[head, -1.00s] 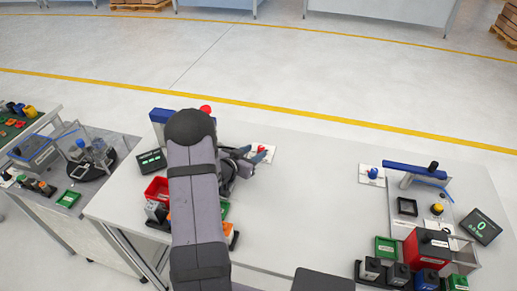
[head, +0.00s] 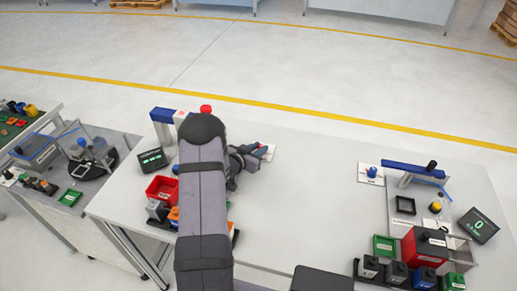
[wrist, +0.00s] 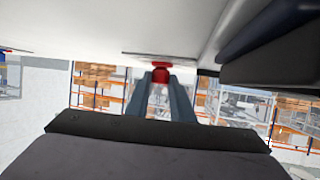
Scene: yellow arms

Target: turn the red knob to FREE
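The red knob (wrist: 161,72) shows in the wrist view, in front of a pale surface and between my gripper's two fingertips. My gripper (wrist: 160,82) has one finger on each side of it, and the knob fills the gap at the tips, with no clear space seen. In the head view my gripper (head: 258,150) is low over the table at the knob's white plate (head: 269,153). My arm and fingers largely hide the knob there. I cannot read the plate's markings or the knob's pointer.
A blue knob (head: 372,172) on a white plate stands to the right. A red bin (head: 162,188) and a dark display (head: 152,160) are left of my arm. The middle of the table is clear.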

